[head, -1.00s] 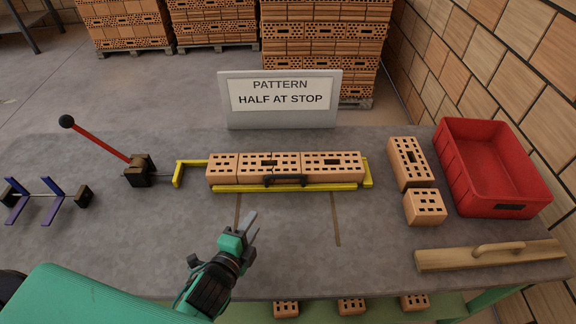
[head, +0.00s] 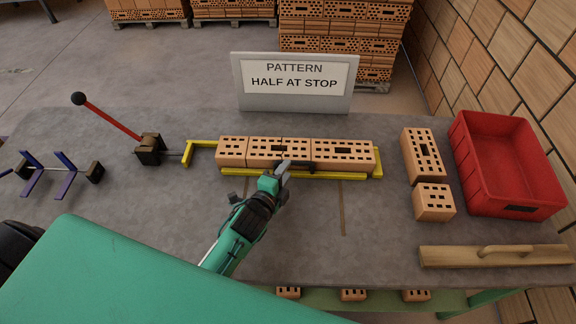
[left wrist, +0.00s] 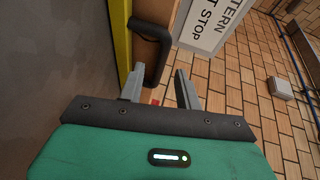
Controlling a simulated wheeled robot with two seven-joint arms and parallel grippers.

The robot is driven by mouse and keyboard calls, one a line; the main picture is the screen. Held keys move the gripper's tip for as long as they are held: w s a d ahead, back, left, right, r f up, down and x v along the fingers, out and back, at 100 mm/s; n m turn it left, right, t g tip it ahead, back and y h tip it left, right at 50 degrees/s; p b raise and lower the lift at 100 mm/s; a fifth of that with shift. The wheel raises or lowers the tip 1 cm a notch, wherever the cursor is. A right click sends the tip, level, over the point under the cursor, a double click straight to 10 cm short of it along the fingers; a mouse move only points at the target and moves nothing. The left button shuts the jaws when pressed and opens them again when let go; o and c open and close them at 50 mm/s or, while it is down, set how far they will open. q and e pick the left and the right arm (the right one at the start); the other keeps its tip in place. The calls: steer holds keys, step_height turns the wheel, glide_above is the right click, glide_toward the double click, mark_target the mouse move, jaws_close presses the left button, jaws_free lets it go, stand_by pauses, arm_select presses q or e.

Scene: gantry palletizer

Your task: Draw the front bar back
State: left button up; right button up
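The yellow front bar (head: 236,172) lies along the near side of a row of perforated orange bricks (head: 345,152). A black handle (head: 302,167) stands at the middle of the bar. My left gripper (head: 284,170) is at the handle in the head view and covers part of it. In the left wrist view its two fingers (left wrist: 158,88) are apart, with the dark handle (left wrist: 152,50) just ahead, near the left finger. I cannot tell whether they touch. My right gripper is not in view.
A red lever (head: 110,118) on a block stands left of the row, a purple two-armed piece (head: 50,175) farther left. Loose bricks (head: 422,155), a red bin (head: 510,165) and a wooden float (head: 495,255) are on the right. A sign (head: 293,82) stands behind.

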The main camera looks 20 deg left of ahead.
arm_select(q)
steer(key=shift+x, duration=1.05)
steer(key=shift+w, duration=0.3)
jaws_close()
steer(key=shift+f, duration=0.1)
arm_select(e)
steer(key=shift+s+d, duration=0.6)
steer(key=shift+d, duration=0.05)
